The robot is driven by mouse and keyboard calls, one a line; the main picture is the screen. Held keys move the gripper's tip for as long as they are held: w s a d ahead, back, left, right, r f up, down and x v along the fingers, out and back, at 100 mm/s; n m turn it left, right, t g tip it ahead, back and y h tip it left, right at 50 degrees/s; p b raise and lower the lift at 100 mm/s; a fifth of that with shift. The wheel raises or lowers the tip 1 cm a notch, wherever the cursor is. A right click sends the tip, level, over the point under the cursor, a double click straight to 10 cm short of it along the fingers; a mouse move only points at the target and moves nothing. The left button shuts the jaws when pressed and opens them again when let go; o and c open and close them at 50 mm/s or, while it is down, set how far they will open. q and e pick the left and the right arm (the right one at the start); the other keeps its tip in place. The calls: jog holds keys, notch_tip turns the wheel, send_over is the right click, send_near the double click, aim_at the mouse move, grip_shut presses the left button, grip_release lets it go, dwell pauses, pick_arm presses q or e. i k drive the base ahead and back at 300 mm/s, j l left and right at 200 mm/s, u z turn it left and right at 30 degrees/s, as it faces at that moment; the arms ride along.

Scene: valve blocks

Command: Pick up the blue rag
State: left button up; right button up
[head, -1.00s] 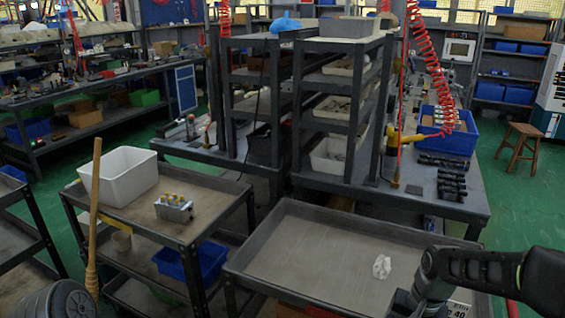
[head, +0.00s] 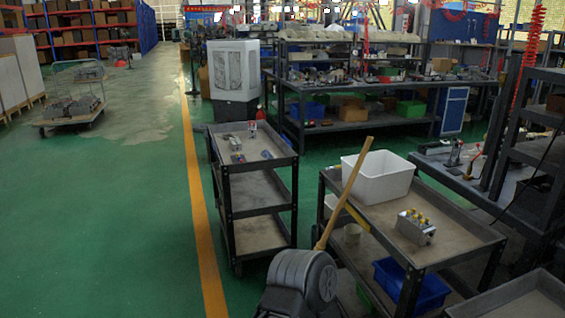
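I see no cloth that I can clearly identify as the blue rag. A small blue item (head: 266,154) lies on the top tray of a dark cart (head: 229,168) left of centre, but it is too small to tell what it is. Small grey parts (head: 236,143) and a red-and-white item (head: 252,128) are near it on the same tray. Neither my left nor my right gripper is in view.
A nearer cart (head: 376,228) at right holds a white bin (head: 377,178) and a valve block (head: 416,226). A wooden handle (head: 343,195) and a grey ribbed object (head: 303,280) stand in front. Green floor (head: 125,215) is open at left.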

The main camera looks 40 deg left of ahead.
aim_at(267, 154)
jog(key=i+l, duration=0.2)
jog(key=i, duration=0.3)
jog(key=u, duration=1.8)
